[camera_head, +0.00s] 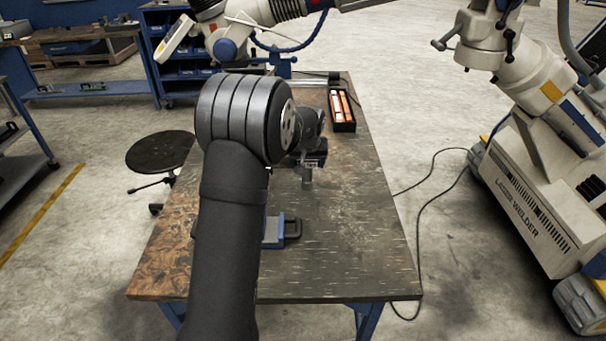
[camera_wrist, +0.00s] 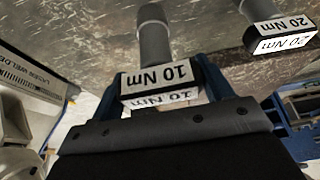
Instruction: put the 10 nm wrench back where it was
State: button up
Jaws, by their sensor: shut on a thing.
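My gripper (camera_wrist: 165,82) is shut on the 10 Nm wrench (camera_wrist: 160,76), with one blue finger on each side of its white-and-black labelled block. The wrench's grey round shaft (camera_wrist: 153,38) extends toward the top of the wrist view. In the head view my gripper (camera_head: 312,160) is over the middle of the table, but the wrench is too small to make out clearly. A second wrench, labelled 20 Nm (camera_wrist: 283,36), is at the upper right of the wrist view, apart from my gripper. Where the 10 Nm wrench came from cannot be told.
The worn table (camera_head: 350,235) is largely clear on its right side. A black box with orange and white contents (camera_head: 342,112) stands toward the back. A blue-grey object with a dark handle (camera_head: 280,232) is partly hidden by my arm. A laser welder (camera_head: 540,205) stands right of the table.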

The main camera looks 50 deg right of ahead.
jog(key=shift+w+f, duration=0.3)
jog(key=shift+f, duration=0.55)
jog(key=shift+w+f, duration=0.25)
jog(key=shift+f, duration=0.55)
jog(key=shift+w+f, duration=0.3)
jog(key=shift+f, duration=0.55)
jog(key=shift+f, duration=0.15)
jog(key=o, duration=1.3)
jog(key=shift+c, duration=0.2)
jog(key=v, duration=1.2)
